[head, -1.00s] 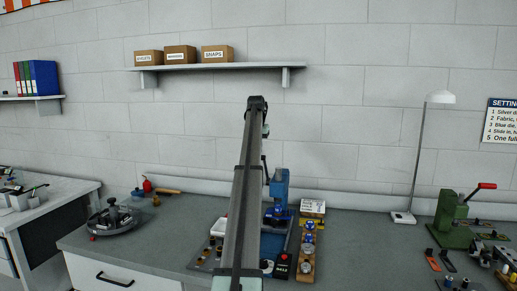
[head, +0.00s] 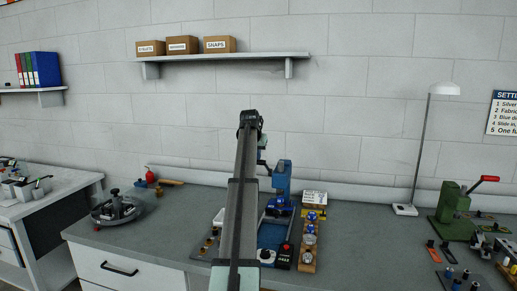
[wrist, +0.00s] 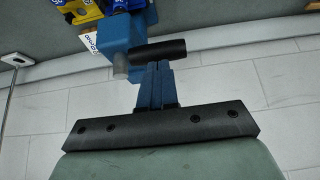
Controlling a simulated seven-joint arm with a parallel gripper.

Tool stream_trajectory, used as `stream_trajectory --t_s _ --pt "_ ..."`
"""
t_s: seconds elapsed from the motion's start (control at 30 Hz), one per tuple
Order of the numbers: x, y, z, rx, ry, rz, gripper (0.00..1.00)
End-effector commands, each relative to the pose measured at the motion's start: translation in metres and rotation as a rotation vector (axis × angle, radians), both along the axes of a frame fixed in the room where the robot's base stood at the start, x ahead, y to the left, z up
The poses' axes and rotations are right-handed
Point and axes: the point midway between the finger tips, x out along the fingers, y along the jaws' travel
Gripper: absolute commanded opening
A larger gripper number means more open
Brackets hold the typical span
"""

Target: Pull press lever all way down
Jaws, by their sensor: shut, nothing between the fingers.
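The blue press (head: 282,182) stands on the bench just right of my arm. In the wrist view its blue body (wrist: 128,32) is at the top, with a black cylindrical lever grip (wrist: 165,50) lying across the view and a grey round end beside it. My gripper (wrist: 155,66) is shut and empty; its blue fingers point up at the grip, with tips at or just beneath it. Whether they touch cannot be told. In the head view my arm hides part of the press's left side, and the fingertips are not clear.
A board with round blue and metal parts (head: 309,240) sits right of the press. A green press with a red handle (head: 452,203) and a lamp (head: 418,150) stand farther right. A wall shelf (head: 220,57) holds boxes.

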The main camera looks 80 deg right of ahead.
Motion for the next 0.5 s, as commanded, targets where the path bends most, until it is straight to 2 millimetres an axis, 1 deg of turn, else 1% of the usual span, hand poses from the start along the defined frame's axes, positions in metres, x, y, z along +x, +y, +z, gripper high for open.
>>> stream_trajectory --t_s 0.03,0.2,0.3,0.5 --pt "-0.001 0.014 -0.012 -0.034 0.001 0.001 0.0" --pt "-0.002 0.035 -0.04 -0.18 0.001 0.001 0.0" --pt "-0.002 0.042 -0.056 -0.264 0.0 0.0 0.0" --pt "-0.001 0.051 -0.083 -0.399 0.0 0.001 0.0"
